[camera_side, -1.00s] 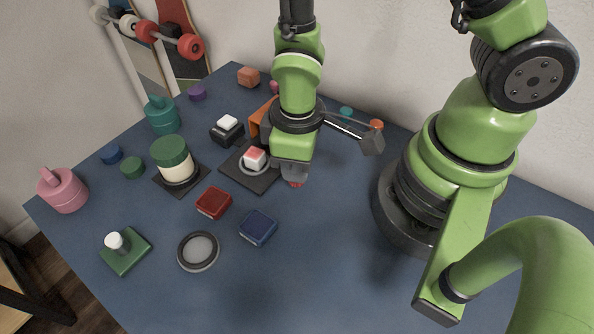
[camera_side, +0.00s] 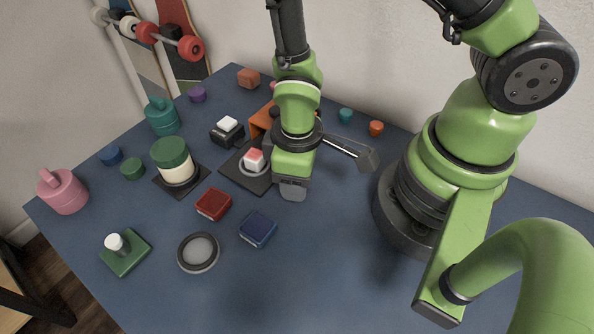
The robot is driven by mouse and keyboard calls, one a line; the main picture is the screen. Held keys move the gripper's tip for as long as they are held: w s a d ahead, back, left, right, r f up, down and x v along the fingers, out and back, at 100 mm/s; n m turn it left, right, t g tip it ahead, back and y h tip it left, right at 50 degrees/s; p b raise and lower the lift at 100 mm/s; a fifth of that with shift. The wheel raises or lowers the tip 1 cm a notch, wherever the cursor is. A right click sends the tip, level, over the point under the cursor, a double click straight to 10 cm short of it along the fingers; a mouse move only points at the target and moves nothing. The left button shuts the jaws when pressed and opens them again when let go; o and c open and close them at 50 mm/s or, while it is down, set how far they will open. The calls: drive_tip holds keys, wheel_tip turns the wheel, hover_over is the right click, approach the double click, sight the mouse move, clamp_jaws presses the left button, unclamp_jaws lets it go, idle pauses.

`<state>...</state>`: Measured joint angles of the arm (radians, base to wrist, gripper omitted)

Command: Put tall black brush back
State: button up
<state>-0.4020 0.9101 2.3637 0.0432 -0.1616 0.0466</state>
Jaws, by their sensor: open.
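My gripper (camera_side: 292,190) points down over the middle of the table, just right of a dark square pad. Its fingers are mostly hidden by the wrist. No tall black brush can be made out clearly. A low black block with a white top (camera_side: 228,130) sits behind the pad, left of an orange stand (camera_side: 260,122). The stand is partly hidden behind my arm, with something dark at its top. A red-and-white block (camera_side: 254,159) sits on a ring on the dark pad (camera_side: 237,178), close to my gripper's left.
A green-lidded jar (camera_side: 172,160), red box (camera_side: 214,204), blue box (camera_side: 257,229), ring dish (camera_side: 198,252) and green block with white knob (camera_side: 124,251) lie to the left and front. Small teal (camera_side: 345,115) and orange (camera_side: 376,128) pieces sit behind.

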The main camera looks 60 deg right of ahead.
drive_tip(key=shift+r, duration=0.15)
drive_tip(key=s+d+r+m+t, duration=0.2)
drive_tip(key=r+m, duration=0.1)
drive_tip(key=r, duration=0.6)
drive_tip(key=s+d+r+m+t+y, duration=0.1)
drive_tip(key=d+r+m+t, duration=0.1)
drive_tip(key=r, duration=0.8)
drive_tip(key=s+d+r+m+t+y, duration=0.1)
drive_tip(key=s+r+m+t, duration=0.1)
drive_tip(key=r, duration=0.8)
drive_tip(key=shift+s+d+m+t, duration=0.4)
drive_tip(key=shift+m+t, duration=0.2)
drive_tip(key=shift+m, duration=0.2)
